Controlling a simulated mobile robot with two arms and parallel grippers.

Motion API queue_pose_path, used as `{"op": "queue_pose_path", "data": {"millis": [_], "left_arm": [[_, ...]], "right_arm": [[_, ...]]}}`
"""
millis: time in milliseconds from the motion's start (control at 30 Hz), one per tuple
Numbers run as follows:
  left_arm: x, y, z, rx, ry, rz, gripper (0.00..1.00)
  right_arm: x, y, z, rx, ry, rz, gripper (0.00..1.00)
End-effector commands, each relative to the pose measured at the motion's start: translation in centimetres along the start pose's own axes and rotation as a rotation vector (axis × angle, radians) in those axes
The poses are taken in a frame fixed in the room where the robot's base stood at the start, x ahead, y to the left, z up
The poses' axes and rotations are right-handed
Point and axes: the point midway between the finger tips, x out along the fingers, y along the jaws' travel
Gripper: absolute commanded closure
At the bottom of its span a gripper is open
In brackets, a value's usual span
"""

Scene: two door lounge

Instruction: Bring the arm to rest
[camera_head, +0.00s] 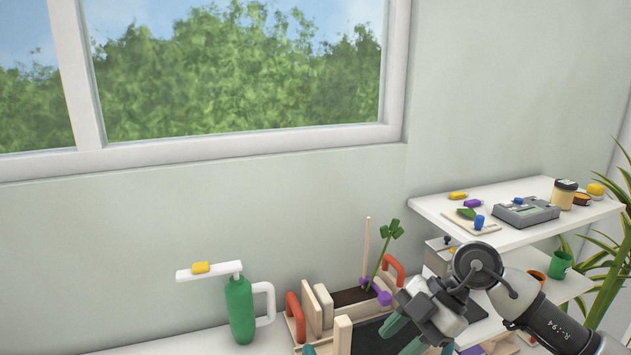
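My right arm comes in from the lower right. Its gripper (408,336) points down and left over the front right part of a wooden box (296,327) on the low white surface. The greenish fingers look spread apart, and I see nothing held between them. The arm and gripper hide part of the box and the shelf unit behind. My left arm and gripper cannot be made out in this view.
A plant (385,240) rises from the box. A white shelf (440,212) holding a grey device (525,211) and jars is at right. The wall space above is clear.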

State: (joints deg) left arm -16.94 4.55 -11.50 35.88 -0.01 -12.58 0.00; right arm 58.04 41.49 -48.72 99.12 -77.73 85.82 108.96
Motion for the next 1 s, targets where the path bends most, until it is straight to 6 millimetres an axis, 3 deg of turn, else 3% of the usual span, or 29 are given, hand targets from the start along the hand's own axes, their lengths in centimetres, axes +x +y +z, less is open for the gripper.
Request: {"op": "queue_pose_path", "data": {"millis": [100, 300, 433, 533, 633, 767, 867, 1000], "left_arm": [[0.0, 0.0, 0.1, 0.000, -0.002, 0.000, 0.41], [0.0, 0.1, 0.7, 0.000, -0.012, 0.001, 0.41], [0.0, 0.1, 0.9, -0.001, -0.016, 0.001, 0.41], [0.0, 0.1, 0.9, -0.001, -0.015, 0.001, 0.41], [0.0, 0.1, 0.8, -0.001, -0.015, 0.001, 0.41], [0.0, 0.1, 0.8, -0.001, -0.014, 0.001, 0.41], [0.0, 0.1, 0.8, -0.001, -0.014, 0.001, 0.41], [0.0, 0.0, 0.6, -0.001, -0.011, 0.000, 0.41]], "right_arm": [[2.1, 0.5, -2.4, -0.077, 0.147, 0.078, 0.62], [4.3, 1.6, -7.3, -0.186, 0.450, 0.316, 0.62], [4.0, 2.5, -10.7, -0.192, 0.690, 0.612, 0.62], [2.4, 3.2, -11.4, -0.105, 0.824, 0.910, 0.62], [0.7, 3.4, -9.8, 0.062, 0.860, 1.200, 0.62], [-0.2, 2.1, -4.8, 0.386, 0.754, 1.505, 0.62], [0.7, -0.6, 0.1, 0.683, 0.568, 1.636, 0.62], [4.4, -7.2, 6.1, 1.102, 0.216, 1.618, 0.62]]}}
